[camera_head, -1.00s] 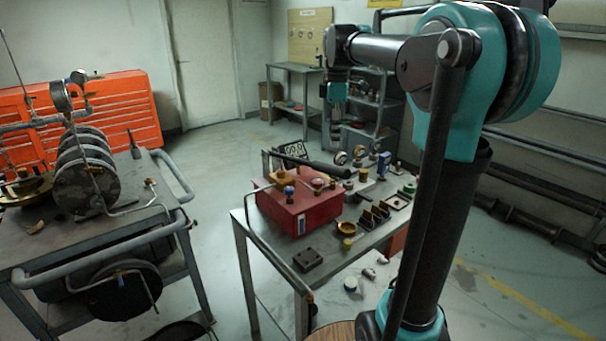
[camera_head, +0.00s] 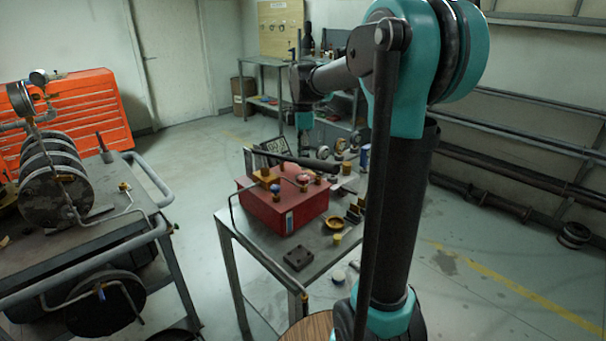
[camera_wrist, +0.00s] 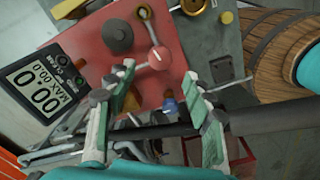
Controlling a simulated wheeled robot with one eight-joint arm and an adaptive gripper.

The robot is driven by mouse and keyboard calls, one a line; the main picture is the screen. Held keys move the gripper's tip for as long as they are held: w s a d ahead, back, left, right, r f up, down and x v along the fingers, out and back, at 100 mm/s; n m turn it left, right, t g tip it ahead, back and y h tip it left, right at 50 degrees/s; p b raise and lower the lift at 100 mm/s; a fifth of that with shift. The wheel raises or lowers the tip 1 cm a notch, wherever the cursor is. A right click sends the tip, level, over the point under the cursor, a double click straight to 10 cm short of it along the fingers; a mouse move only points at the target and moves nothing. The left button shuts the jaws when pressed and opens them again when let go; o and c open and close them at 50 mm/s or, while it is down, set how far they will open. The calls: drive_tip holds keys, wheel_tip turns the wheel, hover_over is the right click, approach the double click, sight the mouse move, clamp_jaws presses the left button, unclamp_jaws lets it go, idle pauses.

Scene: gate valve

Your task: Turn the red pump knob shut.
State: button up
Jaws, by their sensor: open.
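The red pump box (camera_head: 285,212) sits on the grey workbench, and its top fills the middle of the wrist view (camera_wrist: 90,45). A small round red knob (camera_head: 303,178) stands on its top; it appears to be the red knob in the wrist view (camera_wrist: 158,58). A blue knob (camera_head: 276,188) is close by, also in the wrist view (camera_wrist: 170,105). My gripper (camera_wrist: 160,74) is open, with a finger on each side of the view. The knobs show between or just beyond the fingers, with no visible grip on either. In the head view the gripper end is small and hard to make out above the box.
A black pump handle (camera_head: 295,158) crosses above the box. A digital gauge (camera_wrist: 38,88) lies beside it. A wooden barrel (camera_wrist: 275,50) stands by the bench. A pipework cart (camera_head: 90,235) is at left, with open floor between.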

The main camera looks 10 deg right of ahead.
sight(303, 177)
wheel_tip(303, 177, down, 6)
drive_tip(key=shift+f, duration=0.1)
idle(0.4)
drive_tip(key=c, duration=1.2)
